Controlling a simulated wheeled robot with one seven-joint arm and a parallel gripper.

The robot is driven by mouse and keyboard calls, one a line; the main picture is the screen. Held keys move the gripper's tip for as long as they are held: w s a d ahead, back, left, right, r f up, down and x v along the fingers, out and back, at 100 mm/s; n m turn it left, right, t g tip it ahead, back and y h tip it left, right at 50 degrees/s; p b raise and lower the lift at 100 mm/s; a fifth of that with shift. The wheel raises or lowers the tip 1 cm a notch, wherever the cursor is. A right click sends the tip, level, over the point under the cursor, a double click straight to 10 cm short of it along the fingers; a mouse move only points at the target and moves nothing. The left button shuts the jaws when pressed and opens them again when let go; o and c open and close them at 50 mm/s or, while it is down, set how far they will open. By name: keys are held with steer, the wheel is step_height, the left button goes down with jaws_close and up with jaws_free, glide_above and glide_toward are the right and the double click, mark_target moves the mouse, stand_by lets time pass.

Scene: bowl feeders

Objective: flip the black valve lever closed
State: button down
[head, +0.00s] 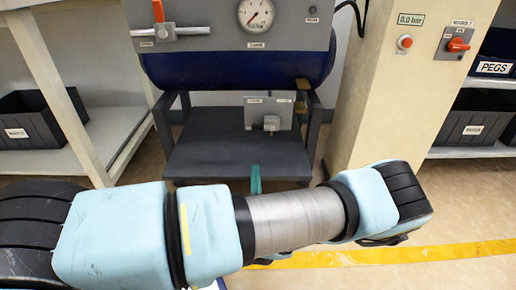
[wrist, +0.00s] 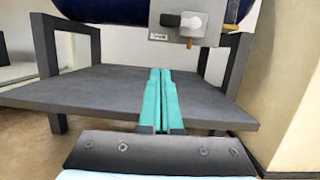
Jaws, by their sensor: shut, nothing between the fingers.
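The black valve lever (wrist: 171,20) shows in the wrist view as a short dark handle pointing left from a light grey valve body (wrist: 192,24). The valve sits on a grey plate (head: 254,113) under the blue tank, above the dark shelf. In the head view the valve body (head: 271,123) is small, and I cannot make out the black lever there. My gripper (wrist: 161,72) has teal fingers pressed together with nothing between them. They point toward the valve from in front and below, apart from it. In the head view the teal fingers (head: 255,179) show just beyond my arm.
A dark blue tank (head: 238,70) with a gauge panel (head: 220,32) stands over the dark shelf (head: 225,152). An orange-red handle (head: 187,31) is on the panel's left. A cream cabinet (head: 390,90) stands close on the right. Storage racks with black bins (head: 43,118) flank the scene.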

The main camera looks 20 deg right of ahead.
mark_target(263, 127)
steer(key=shift+s+d+f+m+h, duration=0.2)
steer(key=shift+d+f+m+h, duration=0.1)
steer(key=shift+d+f, duration=0.1)
steer(key=b+x, duration=0.1)
steer(key=x, duration=0.2)
steer(key=b+x, duration=0.1)
steer(key=x, duration=0.2)
steer(key=b+x, duration=0.2)
steer(key=x, duration=0.1)
steer(key=shift+w+f, duration=0.1)
steer(key=shift+f, duration=0.15)
steer(key=r, duration=0.1)
steer(key=r+b, duration=0.1)
steer(key=r, duration=0.2)
steer(key=shift+w+d+r, duration=0.2)
steer(key=shift+w+r, duration=0.1)
steer(key=shift+w, duration=0.05)
steer(key=shift+r, duration=0.15)
